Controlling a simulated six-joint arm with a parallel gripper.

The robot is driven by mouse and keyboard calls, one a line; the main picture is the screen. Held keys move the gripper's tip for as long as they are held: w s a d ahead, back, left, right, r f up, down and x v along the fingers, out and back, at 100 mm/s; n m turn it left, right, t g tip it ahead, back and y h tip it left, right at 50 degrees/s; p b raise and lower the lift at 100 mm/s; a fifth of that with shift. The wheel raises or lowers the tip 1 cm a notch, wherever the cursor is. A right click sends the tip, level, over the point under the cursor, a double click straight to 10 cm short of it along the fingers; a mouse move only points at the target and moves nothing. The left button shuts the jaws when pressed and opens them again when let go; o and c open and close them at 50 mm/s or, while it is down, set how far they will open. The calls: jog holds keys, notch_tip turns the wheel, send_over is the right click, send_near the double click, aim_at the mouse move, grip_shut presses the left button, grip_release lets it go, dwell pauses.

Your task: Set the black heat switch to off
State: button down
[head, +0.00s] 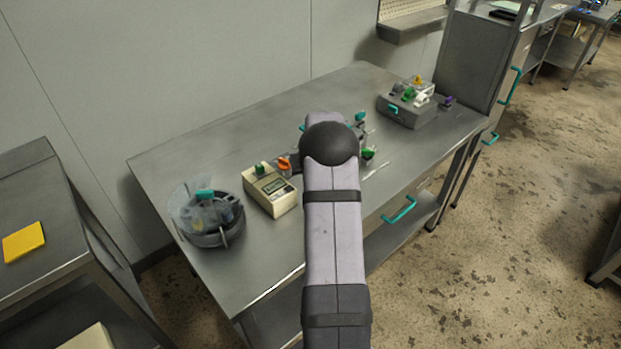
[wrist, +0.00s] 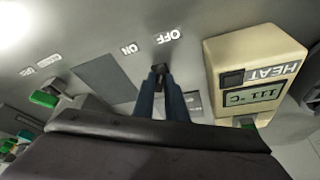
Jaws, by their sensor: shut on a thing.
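My gripper (wrist: 161,82) is seen in the wrist view, its two dark blue fingers drawn together at the tips. A small black piece (wrist: 159,69), which looks like the black heat switch, is between the fingertips. Most of it is hidden by the fingers. The OFF label (wrist: 168,36) is just above the fingertips and the ON label (wrist: 129,47) is to the upper left. The cream HEAT box (wrist: 258,72), its display reading about 111 °C, is to the right. In the head view my arm hides the gripper and the switch.
In the head view the cream box (head: 270,192) stands on the steel table (head: 255,122), with an orange knob (head: 284,164) near it. A clear round vessel (head: 207,215) stands left. A grey box with coloured handles (head: 406,108) stands at the back right.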

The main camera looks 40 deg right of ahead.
jog(key=c, duration=1.8)
grip_release()
jog(key=shift+r, duration=0.1)
jog(key=b+v, duration=0.2)
jog(key=v, duration=0.5)
